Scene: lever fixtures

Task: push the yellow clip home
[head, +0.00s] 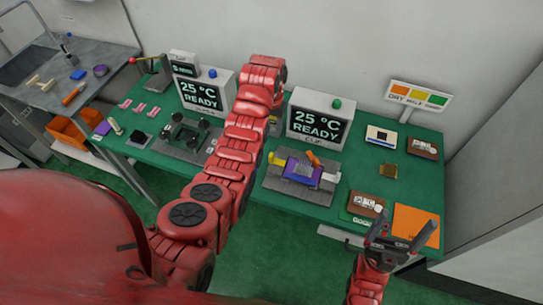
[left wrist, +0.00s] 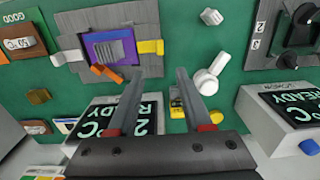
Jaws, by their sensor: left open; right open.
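The yellow clip (head: 277,158) sits at the left side of a grey fixture (head: 287,188) in the head view. In the left wrist view the yellow clip (left wrist: 150,47) is beside the purple block (left wrist: 116,36); I cannot tell whether a gap is left. An orange lever (head: 313,158) and a white clip (head: 331,176) are on the same fixture. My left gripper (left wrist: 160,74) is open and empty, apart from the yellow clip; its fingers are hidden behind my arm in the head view. My right gripper (head: 402,235) is open and empty near the table's front right.
Two display boxes (head: 318,121) reading 25 °C READY stand at the back. A white round-headed part (left wrist: 207,76) and a yellow item (left wrist: 176,108) are near my left fingers. A dark knob fixture (head: 185,135) lies left. An orange sheet (head: 416,222) lies near my right gripper.

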